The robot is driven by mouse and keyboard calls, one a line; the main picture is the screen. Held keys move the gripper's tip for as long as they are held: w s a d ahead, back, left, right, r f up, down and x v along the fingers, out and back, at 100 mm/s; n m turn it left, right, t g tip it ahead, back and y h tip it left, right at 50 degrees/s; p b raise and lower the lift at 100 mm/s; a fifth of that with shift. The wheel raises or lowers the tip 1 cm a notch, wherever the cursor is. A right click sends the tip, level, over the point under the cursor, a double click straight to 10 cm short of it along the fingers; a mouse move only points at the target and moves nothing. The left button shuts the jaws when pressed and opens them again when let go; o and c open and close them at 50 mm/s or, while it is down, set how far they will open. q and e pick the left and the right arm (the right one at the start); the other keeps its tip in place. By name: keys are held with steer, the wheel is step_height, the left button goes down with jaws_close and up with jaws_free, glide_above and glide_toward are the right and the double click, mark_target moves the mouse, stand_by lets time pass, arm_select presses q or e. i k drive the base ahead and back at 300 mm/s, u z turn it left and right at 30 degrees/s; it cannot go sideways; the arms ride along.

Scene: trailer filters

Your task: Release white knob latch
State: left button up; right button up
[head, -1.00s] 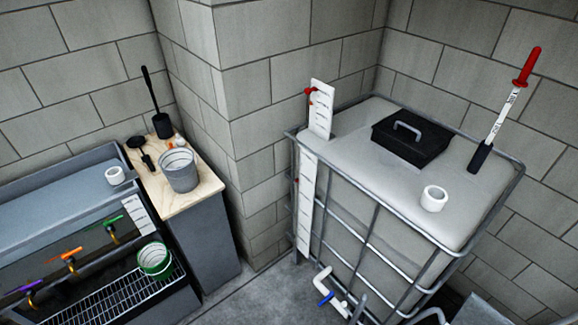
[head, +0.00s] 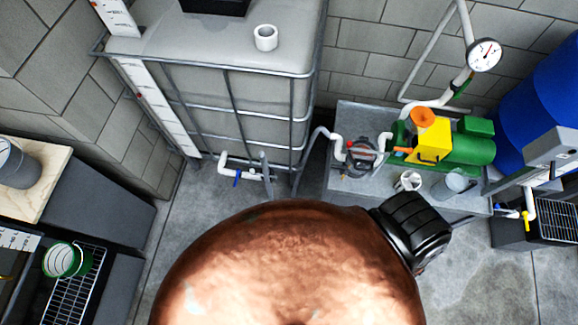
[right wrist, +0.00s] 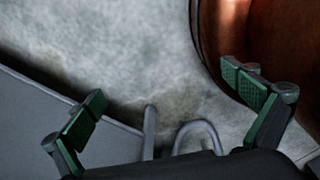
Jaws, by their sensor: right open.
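No white knob latch can be made out for certain in either view. My right gripper (right wrist: 168,104) shows in the right wrist view, with its two green-padded fingers wide apart and nothing between them. It is above grey concrete floor, beside a thin grey bent rod (right wrist: 197,132). A large rounded copper-brown vessel (head: 290,260) fills the bottom middle of the head view, with a black ribbed fitting (head: 410,228) on its right side. A similar brown surface (right wrist: 285,60) stands right of the gripper in the wrist view. Neither gripper shows in the head view.
A caged white tank (head: 205,50) with a white ring (head: 265,37) on top stands at the back. A grey bench (head: 350,115) carries a green pump (head: 475,140) with a yellow box. A pressure gauge (head: 484,55) and a blue drum (head: 545,105) are at right.

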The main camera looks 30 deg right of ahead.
mark_target(252, 171)
steer(key=u, duration=0.55)
steer(key=k, duration=0.9)
steer(key=z, duration=1.25)
